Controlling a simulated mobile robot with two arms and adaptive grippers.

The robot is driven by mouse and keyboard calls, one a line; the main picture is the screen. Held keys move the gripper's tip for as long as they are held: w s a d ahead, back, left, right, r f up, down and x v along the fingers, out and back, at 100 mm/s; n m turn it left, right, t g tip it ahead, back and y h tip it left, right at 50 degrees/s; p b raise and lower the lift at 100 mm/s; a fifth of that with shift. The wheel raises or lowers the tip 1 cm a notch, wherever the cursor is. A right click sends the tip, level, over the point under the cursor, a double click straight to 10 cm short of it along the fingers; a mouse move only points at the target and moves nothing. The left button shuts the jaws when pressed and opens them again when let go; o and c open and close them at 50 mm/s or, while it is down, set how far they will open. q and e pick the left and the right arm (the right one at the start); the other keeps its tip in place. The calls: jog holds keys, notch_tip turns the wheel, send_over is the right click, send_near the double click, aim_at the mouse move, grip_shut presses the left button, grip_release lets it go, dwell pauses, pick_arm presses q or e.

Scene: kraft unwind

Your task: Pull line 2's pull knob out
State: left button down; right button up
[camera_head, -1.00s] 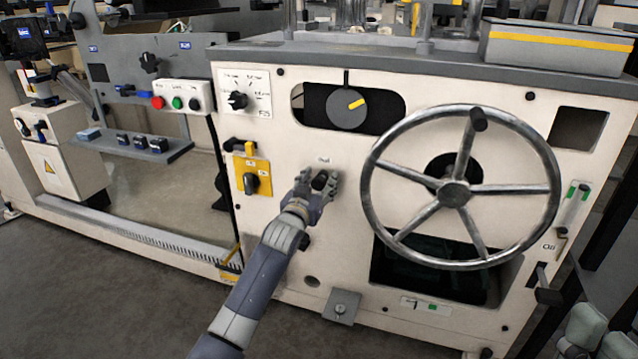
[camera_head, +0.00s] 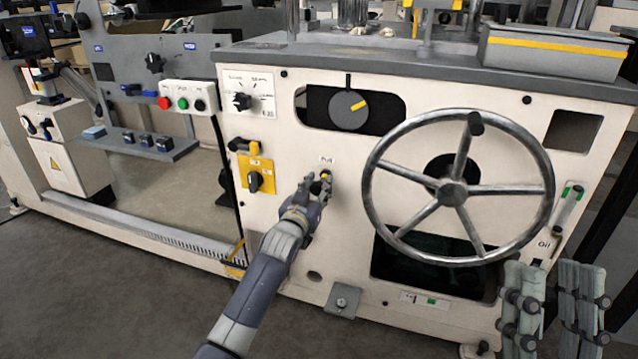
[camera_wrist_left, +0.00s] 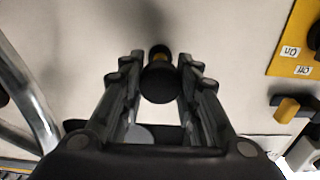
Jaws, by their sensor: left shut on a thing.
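The pull knob (camera_head: 325,178) is black with a yellow band and sits under a "Pull" label on the white machine panel. The yellow band (camera_wrist_left: 159,52) shows on its stem between the black head and the panel in the left wrist view. My left gripper (camera_head: 315,187) is shut on the knob, with its fingers on either side of the black head (camera_wrist_left: 160,84) in the left wrist view. My right gripper (camera_head: 552,266) is at the lower right of the head view, its fingers apart and nothing between them.
A large spoked handwheel (camera_head: 453,192) stands out from the panel just right of the knob. A yellow switch plate (camera_head: 256,172) is to its left. A dial (camera_head: 348,109) sits in a slot above. The floor (camera_head: 130,290) at lower left is clear.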

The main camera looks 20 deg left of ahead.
pick_arm(q)
jog(key=shift+s+d+f, duration=0.1)
jog(key=shift+f, duration=0.25)
jog(key=c, duration=1.4)
grip_release()
jog(key=shift+o, duration=1)
jog(key=shift+s+r, duration=0.15)
jog(key=shift+r, duration=0.1)
jog(key=s, duration=1.2)
jog(key=shift+a, duration=0.3)
